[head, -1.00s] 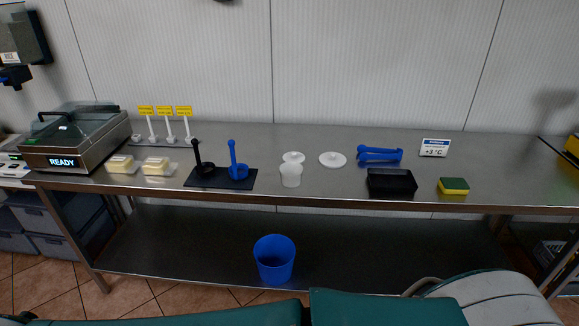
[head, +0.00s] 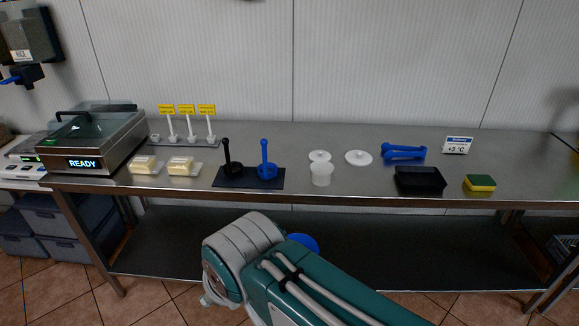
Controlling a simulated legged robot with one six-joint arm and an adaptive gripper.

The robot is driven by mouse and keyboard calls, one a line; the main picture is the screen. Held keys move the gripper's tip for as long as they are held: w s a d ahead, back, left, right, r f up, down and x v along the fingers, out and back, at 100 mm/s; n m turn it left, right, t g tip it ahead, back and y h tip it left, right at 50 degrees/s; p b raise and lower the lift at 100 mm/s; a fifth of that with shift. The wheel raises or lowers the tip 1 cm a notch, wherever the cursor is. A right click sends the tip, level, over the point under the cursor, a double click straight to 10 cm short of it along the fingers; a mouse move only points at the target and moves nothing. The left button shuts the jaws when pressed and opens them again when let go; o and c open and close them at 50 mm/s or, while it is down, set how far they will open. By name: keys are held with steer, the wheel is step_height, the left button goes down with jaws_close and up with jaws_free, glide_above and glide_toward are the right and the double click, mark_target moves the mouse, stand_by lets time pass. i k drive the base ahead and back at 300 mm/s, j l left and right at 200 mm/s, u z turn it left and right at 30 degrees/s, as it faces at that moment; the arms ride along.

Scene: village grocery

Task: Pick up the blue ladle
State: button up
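The blue ladle (head: 266,162) stands with its handle up on a dark mat (head: 236,183) on the steel counter. A black ladle (head: 228,160) stands beside it on the left, on the same mat. My arm shows at the bottom centre of the head view, in front of the counter. My gripper is not visible in this view.
A steel counter (head: 340,140) runs across the view. Left of the mat are wrapped butter packs (head: 183,166) and a sealing machine (head: 95,140). To the right are a clear cup (head: 321,174), white lids (head: 358,157), blue tongs (head: 403,151), a black tray (head: 420,193) and a sponge (head: 480,183).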

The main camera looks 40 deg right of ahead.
mark_target(266, 156)
steer(key=z, duration=1.1)
steer(key=i+j+z, duration=0.3)
steer(key=j, duration=0.3)
steer(key=i+j+z, duration=0.15)
steer(key=j, duration=0.2)
steer(key=i+l, duration=0.05)
